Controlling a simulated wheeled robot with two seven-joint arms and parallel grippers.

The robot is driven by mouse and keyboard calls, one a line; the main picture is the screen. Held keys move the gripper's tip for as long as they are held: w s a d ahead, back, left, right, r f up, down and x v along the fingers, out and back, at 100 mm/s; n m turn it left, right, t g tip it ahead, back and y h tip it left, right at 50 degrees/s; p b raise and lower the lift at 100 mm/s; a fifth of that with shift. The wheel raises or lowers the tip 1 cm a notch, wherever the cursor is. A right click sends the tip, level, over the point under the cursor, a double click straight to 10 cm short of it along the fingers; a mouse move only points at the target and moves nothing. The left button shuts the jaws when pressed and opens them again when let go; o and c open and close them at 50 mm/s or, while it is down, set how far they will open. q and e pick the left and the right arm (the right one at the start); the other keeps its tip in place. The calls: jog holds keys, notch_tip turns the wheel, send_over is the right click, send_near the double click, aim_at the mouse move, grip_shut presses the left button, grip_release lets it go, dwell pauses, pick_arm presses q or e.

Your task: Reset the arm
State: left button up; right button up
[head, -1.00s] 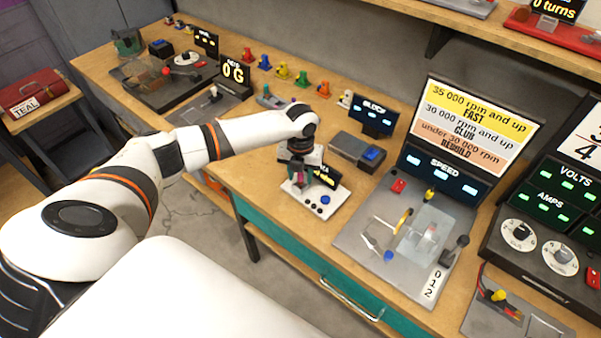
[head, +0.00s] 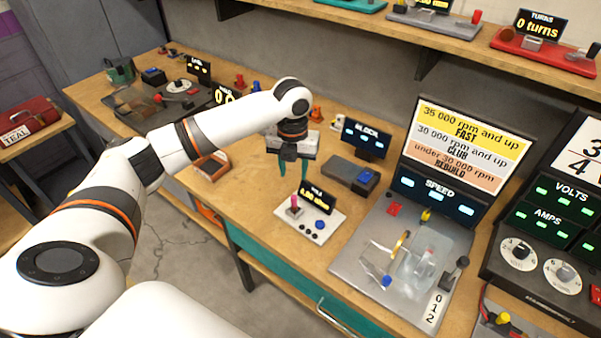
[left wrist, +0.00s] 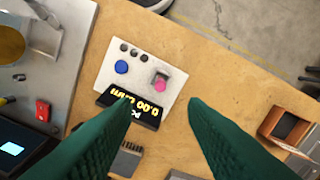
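My left gripper (head: 293,172) hangs above the workbench (head: 232,205) with its two green fingers pointing down. In the left wrist view the fingers (left wrist: 160,102) stand well apart with nothing between them. Below and in front of it is a small white device (head: 318,223) with a pink-topped post, a blue button, black buttons and a small display that appears to read 0.00; it also shows in the left wrist view (left wrist: 148,62). The gripper is apart from it. My right gripper is not in view.
Right of the arm stand the BLOCK display (head: 366,137), a grey box with a blue button (head: 352,173) and the grey SPEED station (head: 350,258). A brown open box (head: 211,166) sits left of the gripper. A shelf (head: 395,38) runs above the back.

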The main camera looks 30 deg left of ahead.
pick_arm(q)
jog(key=s+d+f+n, duration=0.3)
jog(key=s+d, duration=0.1)
jog(key=d, duration=0.1)
jog(key=s+d+f+n+t+h, duration=0.1)
jog(key=s+d+f+n, duration=0.3)
jog(key=d, duration=0.2)
jog(key=s+d+f+n+h, duration=0.1)
jog(key=s+d+f+n, duration=0.2)
jog(key=s+d, duration=0.1)
jog(key=shift+d+f+n+t, duration=0.4)
jog(key=shift+d, duration=0.4)
jog(key=s+a+n+t+y, duration=0.2)
jog(key=s+a+n, duration=0.2)
jog(key=s+n, duration=1.3)
notch_tip(320, 180, down, 28)
jog(key=n+g+b, duration=0.1)
jog(key=n+g, duration=0.1)
jog(key=s+a+f, duration=0.2)
jog(key=s+f, duration=0.5)
jog(key=f, duration=0.1)
jog(key=s+a+f, duration=0.1)
jog(key=s+f, duration=0.6)
jog(key=s, duration=0.1)
jog(key=shift+s+a+f+g+b, duration=0.25)
jog(key=shift+a+f+g+b, duration=0.1)
jog(key=shift+g, duration=0.05)
